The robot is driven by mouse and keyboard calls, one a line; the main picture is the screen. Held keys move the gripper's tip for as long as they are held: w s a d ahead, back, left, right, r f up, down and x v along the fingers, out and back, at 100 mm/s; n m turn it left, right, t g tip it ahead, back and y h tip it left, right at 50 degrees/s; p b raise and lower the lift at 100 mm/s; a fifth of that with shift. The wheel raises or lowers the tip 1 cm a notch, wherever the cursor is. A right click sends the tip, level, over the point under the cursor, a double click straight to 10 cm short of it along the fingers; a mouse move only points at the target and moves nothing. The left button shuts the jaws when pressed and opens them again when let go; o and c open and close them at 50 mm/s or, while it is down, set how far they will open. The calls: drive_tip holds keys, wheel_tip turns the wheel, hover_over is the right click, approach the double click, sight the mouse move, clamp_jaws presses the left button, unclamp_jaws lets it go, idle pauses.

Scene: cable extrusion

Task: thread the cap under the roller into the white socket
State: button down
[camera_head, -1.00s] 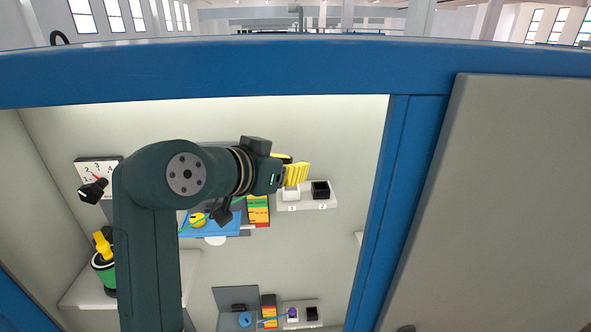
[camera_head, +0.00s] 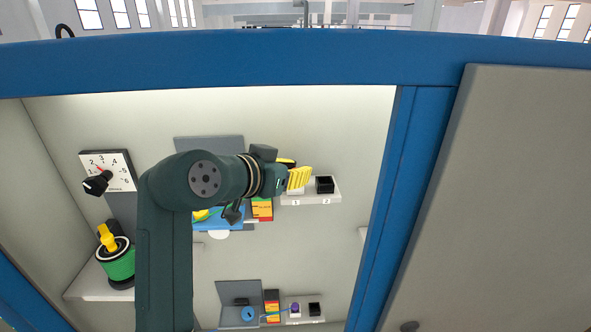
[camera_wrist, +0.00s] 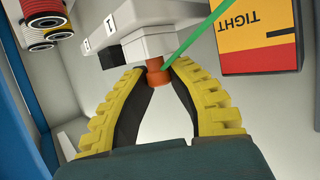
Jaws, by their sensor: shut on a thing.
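An orange cap (camera_wrist: 157,72) on the end of a green cable (camera_wrist: 200,38) is between my fingertips in the wrist view. My gripper (camera_wrist: 160,78) is shut on it; the yellow ribbed fingers also show in the head view (camera_head: 300,178). The cap's far end meets a white socket (camera_wrist: 154,57) on the white block; how deep it sits I cannot tell. In the head view my fingers cover most of that socket, above the label 1. The roller is largely hidden behind my arm; only a yellow bit (camera_head: 201,214) shows on the blue plate.
A black socket (camera_head: 324,184) stands right of the white one, above label 2. A red-yellow-green gauge (camera_head: 262,209) is left of the block. A dial (camera_head: 106,172) and green spool (camera_head: 117,263) are at left. A similar smaller set (camera_head: 240,304) is below.

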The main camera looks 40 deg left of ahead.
drive_tip(key=shift+f, duration=0.2)
drive_tip(key=c, duration=1)
unclamp_jaws()
drive_tip(key=v, duration=1.2)
drive_tip(key=o, duration=1)
drive_tip(key=shift+r, duration=0.15)
drive_tip(key=shift+p+v, duration=0.6)
drive_tip(key=shift+v, duration=1.2)
